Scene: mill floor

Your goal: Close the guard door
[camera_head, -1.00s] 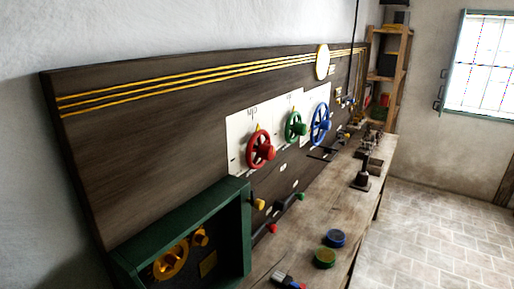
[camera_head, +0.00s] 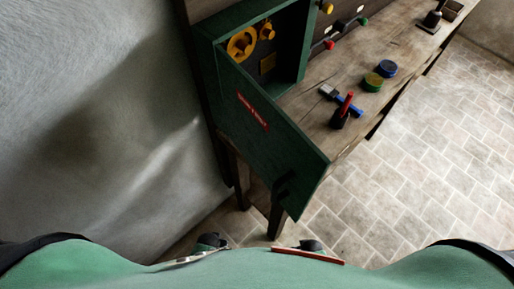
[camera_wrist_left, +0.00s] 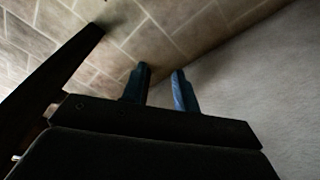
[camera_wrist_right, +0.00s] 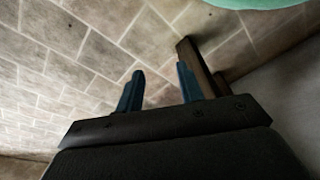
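The guard door (camera_head: 262,125) is a dark green panel with a red label. In the head view it stands swung open, out from the green box (camera_head: 205,28) toward me. A dark handle (camera_head: 286,186) sits near its free lower end. The box's opening shows yellow parts inside. My left gripper (camera_wrist_left: 160,85) is open in its wrist view, with nothing between its fingers and floor and wall beyond. My right gripper (camera_wrist_right: 160,85) is open and empty in its wrist view, above the floor. Neither gripper touches the door.
A grey wall (camera_head: 90,110) stands at left. Tiled floor (camera_head: 420,150) is clear at right.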

